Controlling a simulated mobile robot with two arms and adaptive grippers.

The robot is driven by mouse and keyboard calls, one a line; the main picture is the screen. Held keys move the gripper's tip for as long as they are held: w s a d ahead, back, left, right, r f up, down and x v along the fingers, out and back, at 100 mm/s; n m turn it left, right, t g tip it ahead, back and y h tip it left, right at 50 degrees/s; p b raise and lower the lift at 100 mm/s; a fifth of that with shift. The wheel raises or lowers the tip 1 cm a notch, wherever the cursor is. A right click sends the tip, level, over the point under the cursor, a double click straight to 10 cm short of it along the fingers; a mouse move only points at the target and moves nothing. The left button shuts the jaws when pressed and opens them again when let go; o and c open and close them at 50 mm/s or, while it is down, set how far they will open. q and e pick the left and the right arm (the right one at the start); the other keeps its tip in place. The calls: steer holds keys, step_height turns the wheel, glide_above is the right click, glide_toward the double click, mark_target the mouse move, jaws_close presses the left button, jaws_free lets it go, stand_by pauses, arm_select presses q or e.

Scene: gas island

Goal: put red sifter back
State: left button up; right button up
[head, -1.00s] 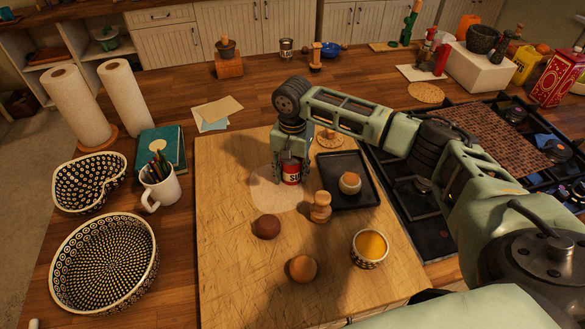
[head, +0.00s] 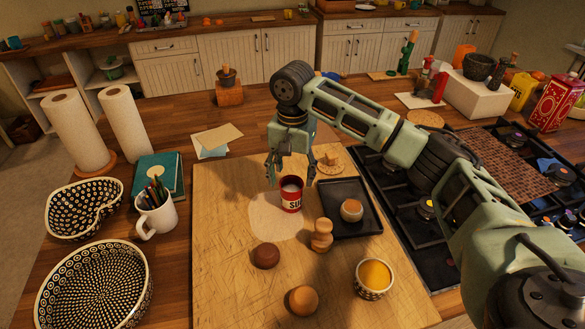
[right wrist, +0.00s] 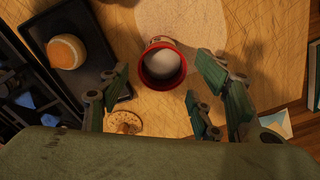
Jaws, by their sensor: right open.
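The red sifter (head: 291,194) stands upright on the wooden board, at the upper right edge of a pale round patch (head: 270,222). It has a white label with dark letters and white contents. In the right wrist view the red sifter (right wrist: 162,66) is seen from above, just beyond the fingers. My right gripper (head: 290,172) is open and empty, just behind and above the sifter, apart from it. In the right wrist view its fingers (right wrist: 165,98) are spread wide. My left gripper is not in view.
A dark tray (head: 368,224) with a small round pot (head: 351,210) lies right of the sifter. A wooden figure-like piece (head: 321,235), two round balls and a yellow-filled bowl (head: 373,279) stand nearer. A round coaster (head: 329,160) lies behind. The stove (head: 440,250) is at right.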

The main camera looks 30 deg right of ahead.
steer(key=shift+r, duration=1.75)
